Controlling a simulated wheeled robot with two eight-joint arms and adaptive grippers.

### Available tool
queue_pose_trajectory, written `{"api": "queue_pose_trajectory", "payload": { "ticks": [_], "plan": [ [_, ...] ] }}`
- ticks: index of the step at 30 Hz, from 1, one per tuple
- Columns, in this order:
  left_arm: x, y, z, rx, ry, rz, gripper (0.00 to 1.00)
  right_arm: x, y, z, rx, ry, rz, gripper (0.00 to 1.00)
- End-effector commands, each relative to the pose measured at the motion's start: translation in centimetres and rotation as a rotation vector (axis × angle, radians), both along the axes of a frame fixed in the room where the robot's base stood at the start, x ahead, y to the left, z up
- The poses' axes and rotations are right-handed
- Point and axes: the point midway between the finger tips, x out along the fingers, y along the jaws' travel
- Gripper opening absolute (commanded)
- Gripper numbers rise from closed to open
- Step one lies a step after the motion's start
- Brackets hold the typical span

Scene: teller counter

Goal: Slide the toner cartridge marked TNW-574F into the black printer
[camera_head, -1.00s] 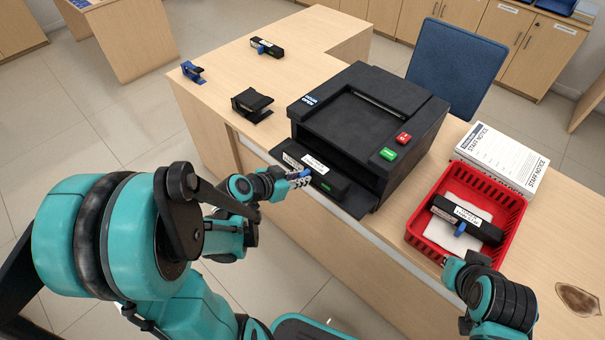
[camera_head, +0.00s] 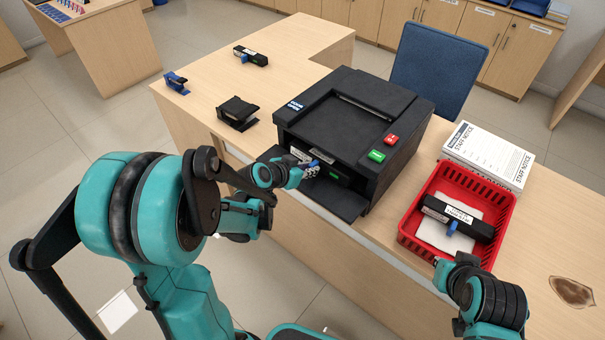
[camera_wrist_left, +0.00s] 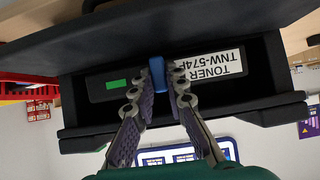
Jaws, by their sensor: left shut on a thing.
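The black toner cartridge marked TNW-574F (camera_wrist_left: 230,90) lies level in the front opening of the black printer (camera_head: 375,100), most of it in shadow there. In the left wrist view its white label and a green patch face me. My left gripper (camera_head: 310,170) is shut on the blue tab (camera_wrist_left: 157,76) at the middle of the cartridge's front. The printer's front flap (camera_head: 338,202) is folded down below the opening. My right gripper (camera_head: 440,264) is at the front edge of the red basket; its fingers are too small to judge.
The red basket (camera_head: 410,240) right of the printer holds another cartridge (camera_head: 474,222) with a blue tab. Papers (camera_head: 487,156) lie behind it. A third cartridge (camera_head: 250,56), a black holder (camera_head: 238,113) and a blue dispenser (camera_head: 176,83) stand on the left counter.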

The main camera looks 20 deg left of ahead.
Motion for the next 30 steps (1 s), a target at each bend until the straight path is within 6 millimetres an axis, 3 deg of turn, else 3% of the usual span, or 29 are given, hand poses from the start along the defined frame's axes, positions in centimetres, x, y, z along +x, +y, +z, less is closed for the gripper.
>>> {"api": "queue_pose_trajectory", "payload": {
  "ticks": [21,30],
  "plan": [
    [6.9,-2.5,-1.1,-0.002,-0.001,0.000,0.00,0.0,0.0,-0.8,0.000,0.000,0.000,0.00],
    [8.7,-3.2,-1.5,0.000,-0.002,0.001,0.00,0.0,0.0,-1.4,0.000,0.000,0.000,0.00]
  ]
}}
